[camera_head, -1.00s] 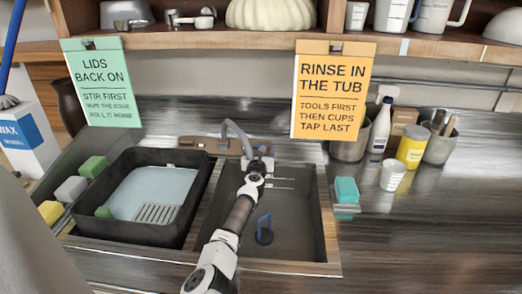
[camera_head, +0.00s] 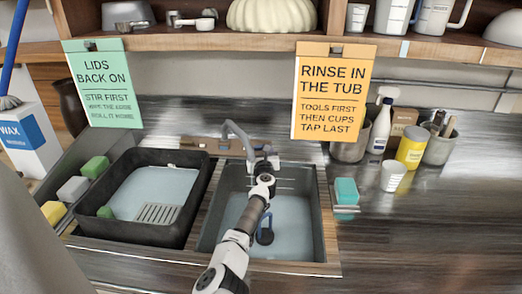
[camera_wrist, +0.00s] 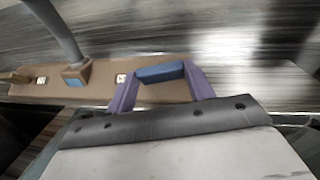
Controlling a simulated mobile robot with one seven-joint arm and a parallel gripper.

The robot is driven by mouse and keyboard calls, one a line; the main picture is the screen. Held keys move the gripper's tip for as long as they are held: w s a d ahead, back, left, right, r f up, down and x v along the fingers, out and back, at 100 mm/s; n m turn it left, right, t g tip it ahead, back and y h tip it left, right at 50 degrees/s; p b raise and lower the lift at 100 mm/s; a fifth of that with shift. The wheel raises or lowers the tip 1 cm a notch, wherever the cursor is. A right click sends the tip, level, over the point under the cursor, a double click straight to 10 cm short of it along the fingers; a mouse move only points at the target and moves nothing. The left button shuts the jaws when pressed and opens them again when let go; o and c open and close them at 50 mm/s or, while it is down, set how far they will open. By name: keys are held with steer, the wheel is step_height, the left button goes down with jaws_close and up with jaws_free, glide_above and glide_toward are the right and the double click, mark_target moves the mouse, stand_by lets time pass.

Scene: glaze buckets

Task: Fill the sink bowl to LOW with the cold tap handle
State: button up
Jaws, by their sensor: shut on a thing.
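The sink bowl (camera_head: 314,215) is the right basin and holds pale blue water. A blue-handled plug (camera_head: 265,235) stands in it, its handle showing. Whether the water meets the LOW mark is too small to tell. The grey tap spout (camera_head: 232,128) rises at the back of the basin; it also shows in the wrist view (camera_wrist: 62,38). My gripper (camera_head: 266,162) is at the tap's right side. In the wrist view, my gripper (camera_wrist: 162,84) has its purple fingers shut on the blue cold tap handle (camera_wrist: 160,73). My arm hides part of the basin.
Bottles and cups stand at the back right. Two signs hang from the shelf (camera_head: 240,42) above.

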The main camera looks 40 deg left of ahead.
steer(key=n+g+y, duration=0.1)
steer(key=n, duration=0.1)
steer(key=n+g+y, duration=0.1)
steer(key=n, duration=0.1)
steer(key=w+n+g+y, duration=0.1)
steer(key=g, duration=0.1)
steer(key=shift+d+r+n, duration=0.2)
steer(key=shift+d+n, duration=0.15)
steer(key=shift+n, duration=0.05)
steer(key=shift+w+r+n+g+y+b, duration=0.15)
steer(key=shift+n+g+y+b, duration=0.25)
steer(key=shift+n+g+b, duration=1.25)
steer(key=shift+r+n+g, duration=0.1)
steer(key=shift+n+g, duration=0.45)
steer(key=shift+n, duration=0.1)
steer(key=o, duration=1)
steer(key=shift+a, duration=0.1)
steer(key=shift+d+p, duration=0.25)
steer(key=shift+p, duration=0.05)
